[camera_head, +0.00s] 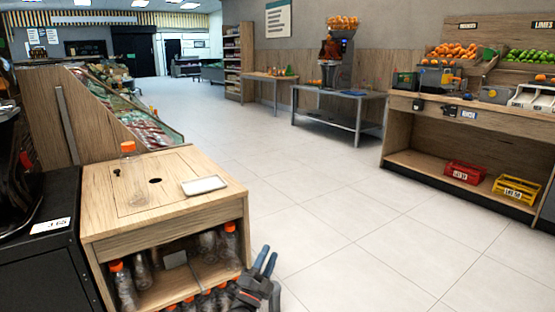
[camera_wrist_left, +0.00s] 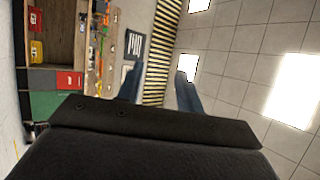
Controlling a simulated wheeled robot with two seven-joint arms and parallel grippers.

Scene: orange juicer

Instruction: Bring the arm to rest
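My left gripper (camera_head: 265,262) is low in the head view, in front of the right side of the wooden bottle cabinet. Its two blue-grey fingers point up and stand apart with nothing between them. In the left wrist view the fingers (camera_wrist_left: 160,82) are also spread and empty, with the ceiling and far shelves behind them. My right gripper does not show in either view.
The wooden cabinet (camera_head: 110,235) holds bottles with orange caps; one bottle (camera_head: 130,163) and a white tray (camera_head: 204,185) are on top. The orange juicer (camera_head: 336,60) stands on a metal table (camera_head: 340,93) farther back. The tiled floor (camera_head: 340,215) at centre is clear.

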